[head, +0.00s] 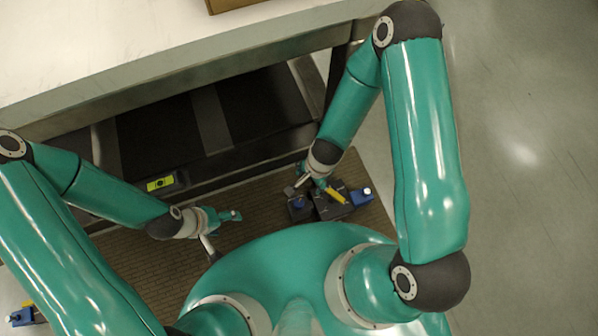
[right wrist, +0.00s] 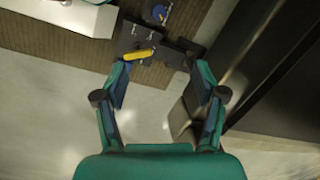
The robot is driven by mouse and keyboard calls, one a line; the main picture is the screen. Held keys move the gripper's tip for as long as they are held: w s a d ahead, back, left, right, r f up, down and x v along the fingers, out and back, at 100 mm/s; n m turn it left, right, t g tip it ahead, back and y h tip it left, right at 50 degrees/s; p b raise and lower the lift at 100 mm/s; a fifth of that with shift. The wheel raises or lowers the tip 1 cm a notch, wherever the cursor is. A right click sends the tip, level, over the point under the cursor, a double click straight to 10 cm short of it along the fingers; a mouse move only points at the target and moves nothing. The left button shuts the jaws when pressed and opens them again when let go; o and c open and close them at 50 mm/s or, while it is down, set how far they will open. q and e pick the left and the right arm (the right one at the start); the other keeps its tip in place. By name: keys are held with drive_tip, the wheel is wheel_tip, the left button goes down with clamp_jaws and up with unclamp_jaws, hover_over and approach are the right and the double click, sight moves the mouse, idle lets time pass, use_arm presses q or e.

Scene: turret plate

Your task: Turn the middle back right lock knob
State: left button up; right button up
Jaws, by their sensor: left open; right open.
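A dark plate assembly (head: 325,212) sits on the brown ribbed mat, with a yellow bar (head: 336,196) lying on it. A blue block with a white top (head: 361,196) is at its right end, and a darker blue part (head: 298,204) at its left. I cannot tell which part is the middle back right lock knob. My right gripper (head: 308,186) is open just over the left part of this assembly. In the right wrist view the yellow bar (right wrist: 139,54) and a blue round part (right wrist: 158,13) lie beyond the open fingers (right wrist: 160,82). My left gripper (head: 222,231) is open and empty over the mat.
A pale table (head: 150,65) with a dark shelf below stands behind the mat. A yellow-green item (head: 160,183) is at the shelf's lower edge. Another blue item (head: 22,316) is at the far left. Grey floor (head: 525,210) is clear on the right.

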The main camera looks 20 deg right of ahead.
drive_tip(key=w+f+m+b, duration=0.1)
drive_tip(key=f+m+b, duration=0.3)
drive_tip(key=f+b, duration=0.3)
drive_tip(key=w+a+f+m+b, duration=0.1)
drive_tip(key=f+m+b, duration=0.3)
drive_tip(key=f, duration=1.1)
drive_tip(key=a+f+m+g+h+b, duration=0.1)
drive_tip(key=f+m+b, duration=0.3)
drive_tip(key=f+b, duration=0.6)
drive_tip(key=shift+w+a+f, duration=0.25)
drive_tip(key=shift+w+f, duration=0.15)
drive_tip(key=shift+f, duration=0.2)
drive_tip(key=shift+c, duration=0.2)
drive_tip(key=c, duration=1.1)
